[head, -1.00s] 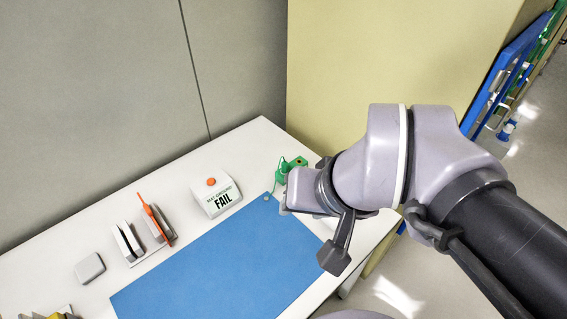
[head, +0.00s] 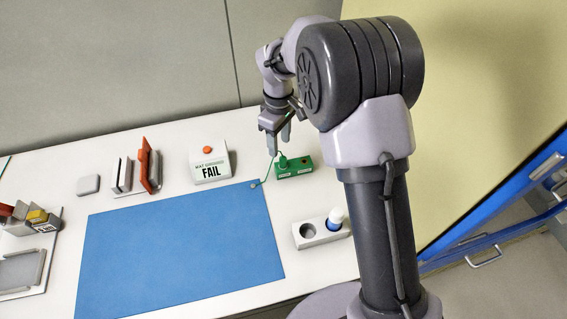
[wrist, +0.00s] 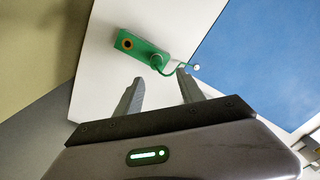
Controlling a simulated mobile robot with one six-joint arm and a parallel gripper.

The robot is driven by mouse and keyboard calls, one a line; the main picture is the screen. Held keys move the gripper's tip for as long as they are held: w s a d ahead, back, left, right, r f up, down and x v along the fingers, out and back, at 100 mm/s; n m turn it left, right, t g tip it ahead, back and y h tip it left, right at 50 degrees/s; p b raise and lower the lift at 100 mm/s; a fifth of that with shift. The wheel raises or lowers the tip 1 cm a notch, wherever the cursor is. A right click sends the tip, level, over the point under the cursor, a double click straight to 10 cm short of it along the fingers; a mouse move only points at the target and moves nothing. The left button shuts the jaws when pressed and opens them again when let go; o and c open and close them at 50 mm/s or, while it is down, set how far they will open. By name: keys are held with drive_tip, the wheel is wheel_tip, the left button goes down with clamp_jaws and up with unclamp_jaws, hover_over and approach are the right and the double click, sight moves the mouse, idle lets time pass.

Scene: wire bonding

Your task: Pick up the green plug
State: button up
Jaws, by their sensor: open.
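The green plug (head: 281,161) stands upright at the left end of a small green box (head: 297,170) at the back right of the table. A green wire runs from it to a stud at the mat's corner. In the wrist view, the plug (wrist: 157,61) shows just beyond my fingertips, roughly between their lines, and a dark socket with an orange ring (wrist: 126,43) is at the box's other end. My gripper (head: 279,142) is open and empty above the plug, fingers pointing down; it also shows in the wrist view (wrist: 159,77). The plug's top is partly obscured in the head view.
A blue mat (head: 180,250) covers the table's middle. A FAIL tester (head: 209,165) stands left of the box. A grey holder (head: 321,234) with a white-capped blue item is in front right. A rack with orange tools (head: 145,168) stands further left.

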sight(283, 157)
wheel_tip(283, 157, down, 3)
drive_tip(key=shift+b, duration=0.35)
drive_tip(key=f+b, duration=0.2)
drive_tip(key=f, duration=0.1)
drive_tip(key=d+f+b, duration=0.1)
drive_tip(key=f, duration=0.1)
drive_tip(key=shift+f, duration=0.25)
drive_tip(key=shift+r, duration=0.2)
drive_tip(key=shift+c, duration=0.9)
clamp_jaws()
